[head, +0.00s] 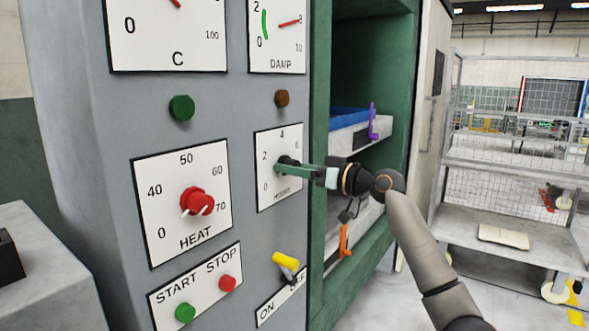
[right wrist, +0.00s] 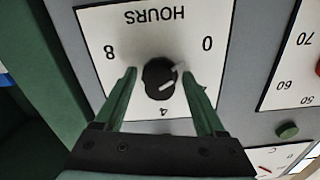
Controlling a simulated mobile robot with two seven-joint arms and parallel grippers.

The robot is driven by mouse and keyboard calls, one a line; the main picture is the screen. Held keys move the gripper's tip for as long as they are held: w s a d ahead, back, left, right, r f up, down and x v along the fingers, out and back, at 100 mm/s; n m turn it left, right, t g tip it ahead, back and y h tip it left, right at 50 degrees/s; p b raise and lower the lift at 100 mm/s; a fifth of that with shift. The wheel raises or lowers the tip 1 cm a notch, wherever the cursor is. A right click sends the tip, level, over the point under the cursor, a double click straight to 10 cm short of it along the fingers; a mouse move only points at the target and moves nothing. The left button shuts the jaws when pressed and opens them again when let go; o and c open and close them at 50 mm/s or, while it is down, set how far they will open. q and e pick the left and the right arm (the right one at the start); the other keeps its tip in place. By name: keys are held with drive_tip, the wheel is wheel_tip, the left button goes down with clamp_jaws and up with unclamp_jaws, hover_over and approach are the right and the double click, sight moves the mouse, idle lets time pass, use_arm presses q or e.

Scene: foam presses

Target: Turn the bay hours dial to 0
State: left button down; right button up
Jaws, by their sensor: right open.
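The bay hours dial is a white square plate (head: 272,193) right of the HEAT dial in the head view; its black knob (head: 285,163) is partly covered there by my gripper. In the right wrist view the plate appears upside down, and the knob (right wrist: 158,78) has a white mark slanting up to the right, its end on the side of the 0. I cannot tell the exact reading. My right gripper (right wrist: 161,76) is open, its green fingers on either side of the knob with gaps visible. It also shows in the head view (head: 281,168). My left gripper is not in view.
The HEAT dial (head: 196,203) with a red knob, START and STOP buttons (head: 206,297) and a yellow switch (head: 286,262) surround the hours dial. The open green bay (head: 320,120) with trays and purple and orange handles is to the right. A wire shelf cart (head: 520,150) stands farther right.

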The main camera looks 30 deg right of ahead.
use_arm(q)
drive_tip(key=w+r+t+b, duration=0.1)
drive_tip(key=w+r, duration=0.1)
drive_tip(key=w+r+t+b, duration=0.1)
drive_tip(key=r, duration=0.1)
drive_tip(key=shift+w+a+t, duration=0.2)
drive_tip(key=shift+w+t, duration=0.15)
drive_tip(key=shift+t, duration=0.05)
use_arm(e)
drive_tip(key=v, duration=1.2)
drive_tip(key=shift+s, duration=0.2)
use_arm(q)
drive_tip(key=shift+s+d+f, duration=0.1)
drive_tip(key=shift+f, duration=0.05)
use_arm(e)
drive_tip(key=shift+d, duration=0.15)
